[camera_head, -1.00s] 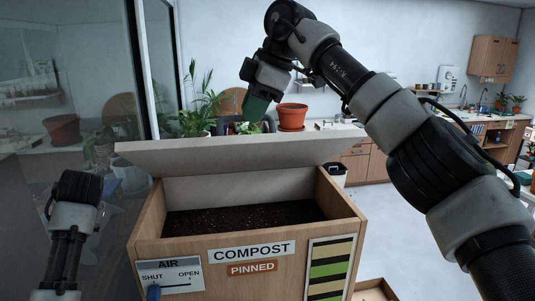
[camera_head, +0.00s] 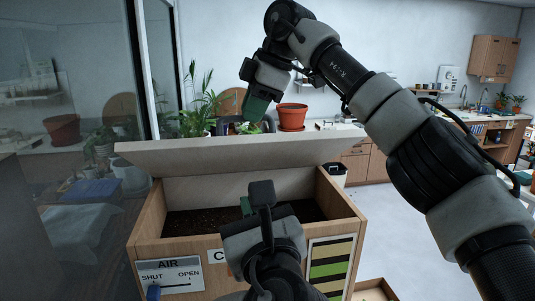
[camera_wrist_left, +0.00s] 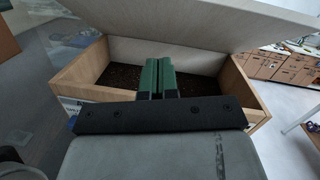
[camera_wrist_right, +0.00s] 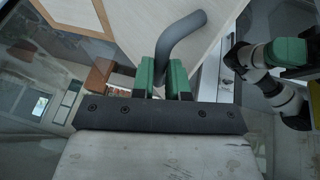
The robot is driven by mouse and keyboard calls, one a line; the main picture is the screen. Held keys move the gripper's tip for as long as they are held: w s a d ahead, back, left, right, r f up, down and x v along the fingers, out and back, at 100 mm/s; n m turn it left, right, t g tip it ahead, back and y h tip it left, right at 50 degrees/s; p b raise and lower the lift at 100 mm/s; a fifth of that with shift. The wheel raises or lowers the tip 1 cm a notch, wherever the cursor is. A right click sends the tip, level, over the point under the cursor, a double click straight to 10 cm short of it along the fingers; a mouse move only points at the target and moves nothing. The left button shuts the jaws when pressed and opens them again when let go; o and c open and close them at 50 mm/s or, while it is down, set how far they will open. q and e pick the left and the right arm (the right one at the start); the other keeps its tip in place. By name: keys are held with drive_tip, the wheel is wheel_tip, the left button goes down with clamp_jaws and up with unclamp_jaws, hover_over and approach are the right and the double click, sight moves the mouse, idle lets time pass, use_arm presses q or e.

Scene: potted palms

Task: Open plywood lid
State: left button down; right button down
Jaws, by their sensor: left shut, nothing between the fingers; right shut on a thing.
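The pale plywood lid (camera_head: 235,154) stands raised and tilted above the wooden compost box (camera_head: 150,222). Dark soil (camera_head: 195,222) shows inside the open box. My right gripper (camera_head: 254,108) is beyond the lid's upper edge. In the right wrist view my right gripper (camera_wrist_right: 164,80) is shut on a grey curved handle (camera_wrist_right: 182,38) on the lid's outer face (camera_wrist_right: 140,18). My left gripper (camera_head: 246,207) is shut and empty over the front of the box opening, below the lid. In the left wrist view its green fingers (camera_wrist_left: 157,78) are together, pointing towards the soil.
An air slider panel (camera_head: 170,275) is on the box front; my left arm covers most of the compost sign. A white bin (camera_head: 338,174) stands behind the box at right. A glass panel (camera_head: 75,90) is at left.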

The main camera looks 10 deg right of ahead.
use_arm(q)
drive_tip(key=s+d+m+h, duration=0.2)
drive_tip(key=s+d+m, duration=0.1)
drive_tip(key=d+m, duration=0.1)
use_arm(e)
drive_tip(key=shift+w+d+f, duration=0.1)
drive_tip(key=shift+f, duration=0.15)
use_arm(q)
approach(263, 139)
drive_tip(key=w+f, duration=0.3)
drive_tip(key=f, duration=0.1)
drive_tip(key=w+r, duration=0.2)
drive_tip(key=shift+w+r+t, duration=0.25)
drive_tip(key=shift+w+t, duration=0.1)
drive_tip(key=shift+t, duration=0.05)
drive_tip(key=shift+w+r, duration=0.3)
drive_tip(key=shift+r, duration=0.15)
drive_tip(key=shift+w+r, duration=0.5)
drive_tip(key=shift+r, duration=0.2)
use_arm(e)
drive_tip(key=c, duration=1.4)
unclamp_jaws()
use_arm(q)
drive_tip(key=shift+w+f, duration=0.1)
drive_tip(key=shift+w, duration=0.05)
use_arm(e)
drive_tip(key=shift+o, duration=1.1)
drive_tip(key=shift+w, duration=0.15)
drive_tip(key=shift+o, duration=0.3)
drive_tip(key=shift+r, duration=0.1)
